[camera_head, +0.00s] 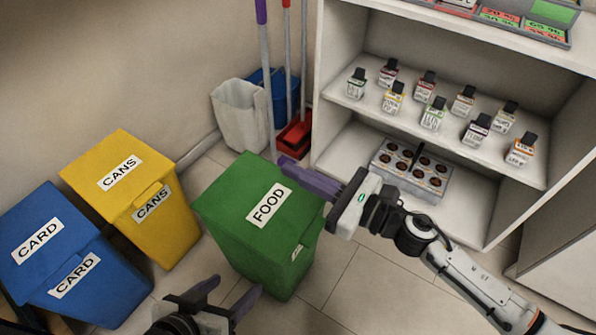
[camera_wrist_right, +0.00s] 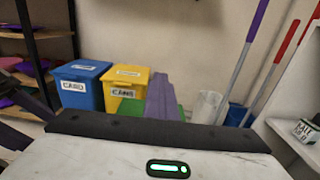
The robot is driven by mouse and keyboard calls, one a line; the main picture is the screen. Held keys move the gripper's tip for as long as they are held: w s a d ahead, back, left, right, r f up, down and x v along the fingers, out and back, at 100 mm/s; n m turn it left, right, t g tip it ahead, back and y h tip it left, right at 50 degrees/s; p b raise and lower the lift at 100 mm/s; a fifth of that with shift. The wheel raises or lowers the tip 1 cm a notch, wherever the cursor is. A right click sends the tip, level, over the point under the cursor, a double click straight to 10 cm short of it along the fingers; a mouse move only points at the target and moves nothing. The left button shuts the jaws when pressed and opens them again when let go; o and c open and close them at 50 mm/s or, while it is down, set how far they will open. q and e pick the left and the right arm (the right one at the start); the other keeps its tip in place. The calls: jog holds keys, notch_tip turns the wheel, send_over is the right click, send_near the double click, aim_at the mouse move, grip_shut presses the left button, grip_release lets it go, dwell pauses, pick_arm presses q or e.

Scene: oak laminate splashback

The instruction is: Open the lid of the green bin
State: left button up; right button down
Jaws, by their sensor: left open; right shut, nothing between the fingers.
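The green bin (camera_head: 265,255) stands on the floor in the middle of the head view, with its lid (camera_head: 235,200) down and labelled FOOD. In the right wrist view a little of its green (camera_wrist_right: 172,111) shows behind my fingers. My right gripper (camera_head: 284,161) is shut and empty, its purple fingers at the far right corner of the lid; I cannot tell whether they touch it. It also shows in the right wrist view (camera_wrist_right: 160,76). My left gripper (camera_head: 236,285) is open and empty, low in front of the bin's near side.
A yellow CANS bin (camera_head: 165,225) and a blue CARD bin (camera_head: 95,295) stand to the left, both closed. Behind are a white bucket (camera_head: 240,115), a blue bucket (camera_head: 287,92) and mops. A white shelf (camera_head: 325,55) with small bottles stands right. Floor shows right of the bin.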

jog(key=c, duration=2.4)
grip_release()
jog(key=shift+c, duration=0.2)
jog(key=o, duration=2.2)
jog(key=shift+c, duration=0.2)
jog(key=v, duration=1)
jog(key=shift+s+d, duration=0.1)
